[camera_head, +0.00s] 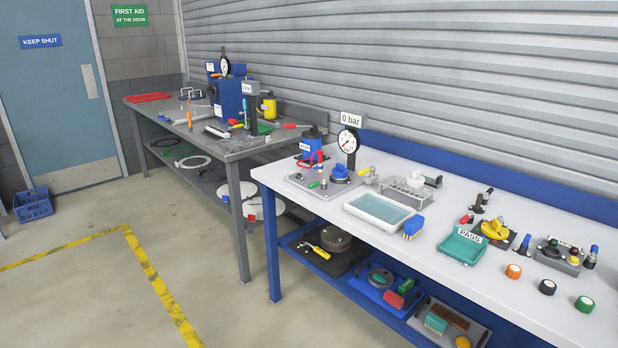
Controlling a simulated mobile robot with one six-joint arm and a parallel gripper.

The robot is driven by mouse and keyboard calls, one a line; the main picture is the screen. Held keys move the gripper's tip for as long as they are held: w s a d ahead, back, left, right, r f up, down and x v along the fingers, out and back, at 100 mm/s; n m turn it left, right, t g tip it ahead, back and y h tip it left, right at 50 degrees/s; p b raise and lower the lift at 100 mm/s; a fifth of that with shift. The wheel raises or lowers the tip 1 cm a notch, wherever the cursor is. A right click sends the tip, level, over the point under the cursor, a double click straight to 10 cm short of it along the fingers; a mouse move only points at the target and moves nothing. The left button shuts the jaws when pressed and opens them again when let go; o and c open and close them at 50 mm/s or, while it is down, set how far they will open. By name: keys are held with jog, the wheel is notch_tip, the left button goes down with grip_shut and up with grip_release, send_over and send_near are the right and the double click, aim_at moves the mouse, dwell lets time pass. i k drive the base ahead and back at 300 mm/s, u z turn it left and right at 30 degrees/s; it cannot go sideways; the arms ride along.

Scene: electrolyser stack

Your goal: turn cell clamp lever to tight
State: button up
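I cannot tell for sure which part is the cell clamp lever; no label for it is readable. A yellow lever-like part (495,229) sits on a dark plate on the white bench, right of the green PASS tray. A black upright part with a handle (480,203) and a red-tipped part (467,218) stand just behind that tray. Their settings are too small to read. My gripper is not in view.
The white bench (455,287) also carries a 0 bar gauge (348,142), a water tray (383,211), the PASS tray (463,246) and a button box (559,254). A grey bench (245,146) with a blue block (229,97) stands at left. The front floor (90,300) is clear.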

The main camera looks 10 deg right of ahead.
aim_at(323, 180)
jog(key=i, duration=0.85)
jog(key=z, duration=0.05)
